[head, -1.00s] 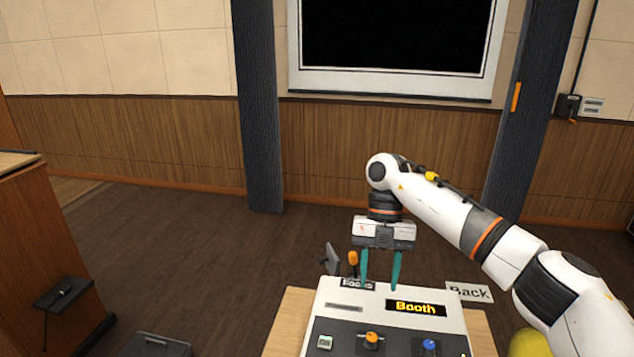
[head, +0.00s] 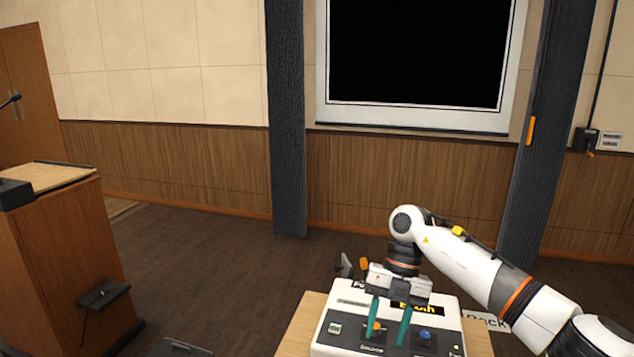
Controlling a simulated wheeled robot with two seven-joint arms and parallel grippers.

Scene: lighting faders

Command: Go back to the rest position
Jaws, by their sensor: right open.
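My right gripper (head: 390,323) is open, with two green fingers pointing down over the front panel of the white control box (head: 343,300). An orange knob (head: 376,328) shows between the fingers and a blue knob (head: 424,335) is to their right. I cannot tell whether the fingers touch the panel; they look empty. The gripper body covers part of the black and yellow "Booth" label (head: 432,309). My left gripper is not in view.
The box stands on a light wooden table (head: 307,318). A "Back" sign (head: 486,320) is behind my right arm. A wooden lectern (head: 60,265) stands at the left. A dark pillar (head: 287,130) and framed black screen (head: 420,50) are beyond.

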